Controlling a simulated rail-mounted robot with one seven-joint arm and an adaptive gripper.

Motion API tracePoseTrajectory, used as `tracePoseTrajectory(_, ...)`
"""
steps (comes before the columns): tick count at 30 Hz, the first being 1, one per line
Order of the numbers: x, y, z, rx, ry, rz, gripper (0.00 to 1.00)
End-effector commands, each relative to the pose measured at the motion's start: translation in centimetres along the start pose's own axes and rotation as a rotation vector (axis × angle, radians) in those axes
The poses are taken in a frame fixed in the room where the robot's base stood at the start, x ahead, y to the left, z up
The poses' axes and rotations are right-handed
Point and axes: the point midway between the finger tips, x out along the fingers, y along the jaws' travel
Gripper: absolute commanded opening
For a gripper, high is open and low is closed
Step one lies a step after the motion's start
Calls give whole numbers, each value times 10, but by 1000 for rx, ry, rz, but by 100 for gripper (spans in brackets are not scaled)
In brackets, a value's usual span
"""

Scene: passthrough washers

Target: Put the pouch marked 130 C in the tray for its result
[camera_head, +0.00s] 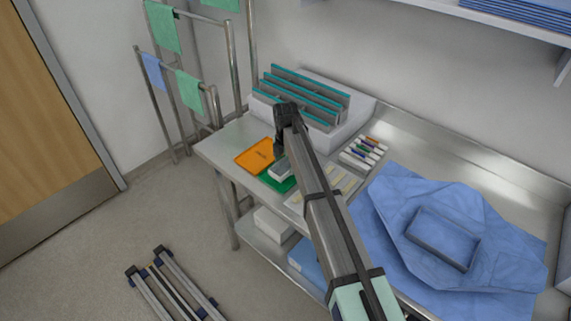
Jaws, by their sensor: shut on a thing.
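My gripper (279,150) is over the left end of the steel table and points down. It is shut on a small pale pouch (281,169), whose marking I cannot read. The pouch is at the green tray (277,183); I cannot tell whether it touches it. An orange tray (254,157) with small dark print lies just left of the green one. My arm hides part of the table to the right of the trays.
A white rack with grey, teal-edged dividers (305,96) stands behind the trays. Several pens (364,151) lie to the right. A metal rail stand with green cloths (189,90) is at the left.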

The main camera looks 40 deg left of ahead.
Motion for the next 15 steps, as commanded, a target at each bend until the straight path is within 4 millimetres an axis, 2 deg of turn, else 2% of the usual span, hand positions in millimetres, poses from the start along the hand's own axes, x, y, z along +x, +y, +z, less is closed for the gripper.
tracePoseTrajectory(3, 8, 0, 0, 0, 0, 1, 49)
tracePoseTrajectory(14, 13, 0, 0, 0, 0, 1, 49)
tracePoseTrajectory(15, 12, 0, 0, 0, -1, 1, 74)
